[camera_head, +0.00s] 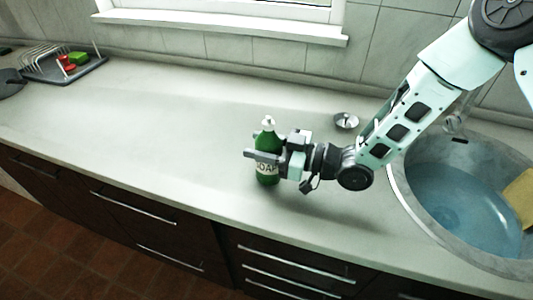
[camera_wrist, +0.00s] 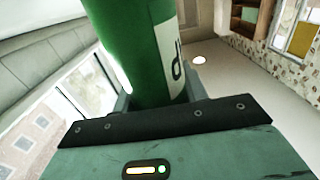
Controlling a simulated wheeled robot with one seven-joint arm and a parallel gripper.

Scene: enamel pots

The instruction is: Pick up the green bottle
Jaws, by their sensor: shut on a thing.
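The green bottle (camera_head: 267,145) has a white pump top and a white label reading SOAP. It stands upright at the counter, near the front edge; I cannot tell whether its base touches the surface. My gripper (camera_head: 264,156) reaches in from the right and is shut on the bottle's middle, with a finger across its front. In the wrist view the green bottle (camera_wrist: 137,45) fills the space between the fingers, with part of its label at its right side. The fingers (camera_wrist: 158,98) are partly hidden behind the gripper's dark edge.
A round sink (camera_head: 400,185) with water and a yellow item (camera_head: 520,195) is at the right. A small metal item (camera_head: 346,121) lies behind my gripper. A dish rack (camera_head: 62,66) with red and green things stands at the far left. The counter (camera_head: 150,120) between is clear.

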